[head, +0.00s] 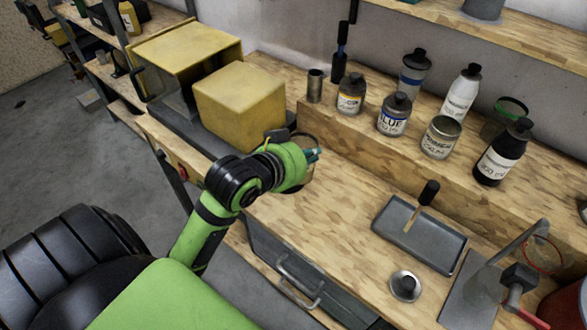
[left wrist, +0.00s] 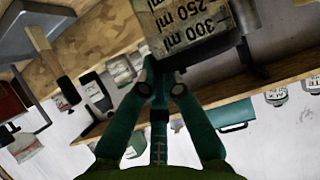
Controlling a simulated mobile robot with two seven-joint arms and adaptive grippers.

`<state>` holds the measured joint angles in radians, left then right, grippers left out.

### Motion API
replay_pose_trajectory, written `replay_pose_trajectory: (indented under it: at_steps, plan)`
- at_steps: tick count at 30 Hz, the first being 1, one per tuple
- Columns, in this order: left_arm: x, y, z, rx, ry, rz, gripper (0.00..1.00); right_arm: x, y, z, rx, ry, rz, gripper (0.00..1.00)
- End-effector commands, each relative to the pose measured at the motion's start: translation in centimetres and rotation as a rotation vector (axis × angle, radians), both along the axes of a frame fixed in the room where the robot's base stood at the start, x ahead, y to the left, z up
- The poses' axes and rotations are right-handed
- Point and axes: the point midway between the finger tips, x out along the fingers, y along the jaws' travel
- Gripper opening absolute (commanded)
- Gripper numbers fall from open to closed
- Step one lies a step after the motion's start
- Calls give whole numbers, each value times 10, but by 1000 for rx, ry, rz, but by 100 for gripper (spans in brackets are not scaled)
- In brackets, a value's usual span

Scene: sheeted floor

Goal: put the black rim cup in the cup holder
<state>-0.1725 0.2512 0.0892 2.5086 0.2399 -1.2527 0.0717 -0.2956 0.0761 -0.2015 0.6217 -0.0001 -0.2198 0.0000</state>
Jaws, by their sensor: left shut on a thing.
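My left gripper (head: 312,156) is over the front of the workbench, and in the left wrist view its teal fingers (left wrist: 160,90) are closed on the black rim cup (left wrist: 190,25). The cup is translucent with black ml markings. In the head view it is mostly hidden behind the gripper, with a dark rim arc showing. A grey metal stand (head: 465,298) at the right front, with a bent upright and a red ring, looks like the cup holder; I cannot tell surely. My right gripper is not in view.
Several bottles and cans stand on the raised back shelf, with a green rim cup (head: 512,106) among them. A grey tray (head: 440,247) with a black-handled tool and a round metal lid (head: 404,285) lie on the bench. A yellow box (head: 240,105) stands behind my gripper.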

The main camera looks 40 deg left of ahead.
Motion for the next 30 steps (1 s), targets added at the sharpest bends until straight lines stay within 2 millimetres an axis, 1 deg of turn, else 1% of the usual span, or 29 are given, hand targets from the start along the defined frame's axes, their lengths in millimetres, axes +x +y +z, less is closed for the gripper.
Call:
replay_pose_trajectory:
  at_steps: [1, 4, 7, 9, 13, 16, 19, 22, 25, 30]
  plan:
    - [3, 6, -11, 4, -8, 1, 0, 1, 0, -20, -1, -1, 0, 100]
    - [8, 17, -18, 4, -7, 1, 0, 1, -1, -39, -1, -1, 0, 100]
    - [16, 37, -29, 4, -4, 2, 0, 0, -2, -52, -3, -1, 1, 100]
    - [20, 45, -28, 2, 2, 0, 0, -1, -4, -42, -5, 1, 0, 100]
    - [24, 54, -34, 1, -1, -1, 0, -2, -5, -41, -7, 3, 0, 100]
    - [25, 55, -43, -3, 1, -2, 0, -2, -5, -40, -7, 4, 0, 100]
    - [24, 55, -59, -4, 3, 0, 0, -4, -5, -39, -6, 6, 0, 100]
    - [25, 55, -71, -2, 1, 0, 0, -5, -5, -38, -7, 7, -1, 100]
    - [25, 55, -75, 1, -3, -1, 0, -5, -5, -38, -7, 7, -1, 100]
    - [25, 55, -75, 1, -3, -1, 0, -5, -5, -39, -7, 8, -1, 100]
